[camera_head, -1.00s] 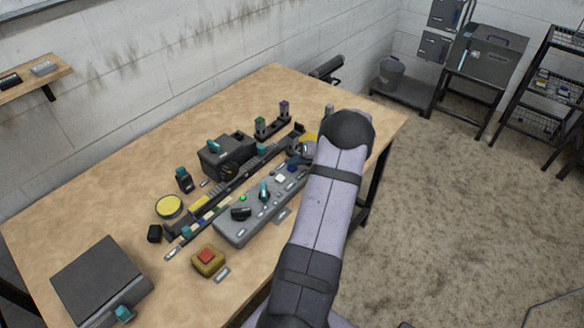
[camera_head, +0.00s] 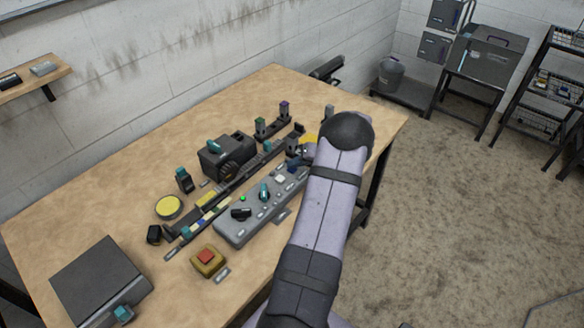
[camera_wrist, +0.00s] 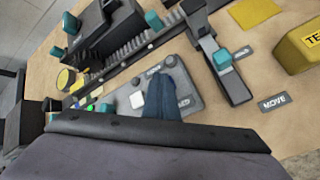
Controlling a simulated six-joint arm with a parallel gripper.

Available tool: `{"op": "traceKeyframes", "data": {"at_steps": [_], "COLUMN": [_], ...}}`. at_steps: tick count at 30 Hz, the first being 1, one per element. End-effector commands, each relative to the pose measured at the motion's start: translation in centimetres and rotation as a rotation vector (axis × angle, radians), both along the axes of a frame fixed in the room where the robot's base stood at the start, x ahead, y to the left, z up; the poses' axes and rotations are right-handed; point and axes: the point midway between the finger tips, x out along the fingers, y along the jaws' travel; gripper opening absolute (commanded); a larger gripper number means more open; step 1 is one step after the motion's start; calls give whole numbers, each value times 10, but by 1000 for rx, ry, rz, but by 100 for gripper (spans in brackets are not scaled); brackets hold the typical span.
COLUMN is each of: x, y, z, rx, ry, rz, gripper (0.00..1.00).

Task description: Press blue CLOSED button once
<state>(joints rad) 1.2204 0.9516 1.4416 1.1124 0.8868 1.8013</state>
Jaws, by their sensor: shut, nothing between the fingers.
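The grey control panel (camera_head: 245,222) lies along the front of the workbench. It carries a black knob (camera_head: 241,213), a teal knob (camera_head: 264,192), a small green light (camera_head: 242,198) and a white button (camera_head: 280,179). My gripper (camera_wrist: 160,82) is shut and empty, its dark blue fingers pointing down over the panel's far end, just right of the white button (camera_wrist: 137,99) in the wrist view. The fingers partly cover a label there. I cannot pick out the blue button apart from them, nor tell whether they touch it. In the head view my arm covers part of this end.
Behind the panel runs a dark rail (camera_head: 180,228) with a black box (camera_head: 215,163) beside it. A red button on a yellow base (camera_head: 207,260) stands front left. A yellow box (camera_wrist: 302,45) and a teal-topped lever (camera_wrist: 222,58) lie right of my fingers.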

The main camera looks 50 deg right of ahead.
Motion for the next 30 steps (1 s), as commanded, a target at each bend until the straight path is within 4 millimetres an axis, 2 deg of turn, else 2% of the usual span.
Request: {"op": "traceKeyframes", "data": {"at_steps": [12,25,30], "x": [0,0,0], "y": [1,0,0], "z": [17,18,27], "rx": [2,0,0], "ry": [2,1,0], "rz": [0,1,0], "gripper": [0,0,0]}}
